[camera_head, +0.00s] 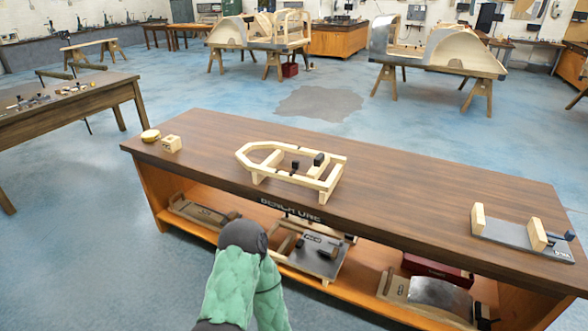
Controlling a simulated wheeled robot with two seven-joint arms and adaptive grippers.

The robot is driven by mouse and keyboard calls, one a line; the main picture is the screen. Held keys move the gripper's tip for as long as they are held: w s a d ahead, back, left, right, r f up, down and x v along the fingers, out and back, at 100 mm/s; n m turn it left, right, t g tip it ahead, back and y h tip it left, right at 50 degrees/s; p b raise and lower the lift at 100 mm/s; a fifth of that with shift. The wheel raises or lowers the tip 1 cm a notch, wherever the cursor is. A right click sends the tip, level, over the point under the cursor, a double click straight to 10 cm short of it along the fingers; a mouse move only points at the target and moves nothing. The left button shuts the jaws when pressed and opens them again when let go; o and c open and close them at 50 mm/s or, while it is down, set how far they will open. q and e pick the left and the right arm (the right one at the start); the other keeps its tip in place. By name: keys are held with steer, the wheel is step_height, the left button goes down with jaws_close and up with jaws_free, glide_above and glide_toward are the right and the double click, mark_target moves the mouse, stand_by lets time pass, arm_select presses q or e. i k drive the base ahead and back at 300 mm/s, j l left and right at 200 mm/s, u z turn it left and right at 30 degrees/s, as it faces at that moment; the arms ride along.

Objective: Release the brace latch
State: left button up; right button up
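A pale wooden bodyframe (247,154), pointed at its left end, stands on the long brown bench (420,190). Two small black parts sit on it, a block (318,159) at its far rail and a knob-like piece (295,166) near its middle. Either could be the brace latch; I cannot tell which, nor whether it is fastened. A green padded arm of mine (232,285) with a dark grey rounded joint rises in front of the bench, left of the frame. No gripper fingers show.
A grey plate fixture (508,236) with two wooden blocks and a black clamp lies at the bench's right end. A yellow round item (150,135) and a small wooden block (171,144) lie at its left end. The lower shelf (370,290) holds several fixtures.

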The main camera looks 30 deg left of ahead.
mark_target(295, 163)
steer(key=i+j+z, duration=0.1)
steer(key=j, duration=0.35)
steer(key=i+j, duration=0.25)
steer(key=j, duration=0.2)
steer(key=i+j+z, duration=0.15)
steer(key=j, duration=0.25)
steer(key=i+j, duration=0.15)
steer(key=j, duration=0.35)
steer(key=i+j+z, duration=0.15)
steer(key=j, duration=0.3)
steer(key=i+j, duration=0.1)
steer(key=j, duration=0.35)
steer(key=i+j+z, duration=0.15)
steer(key=j, duration=0.35)
steer(key=k, duration=0.05)
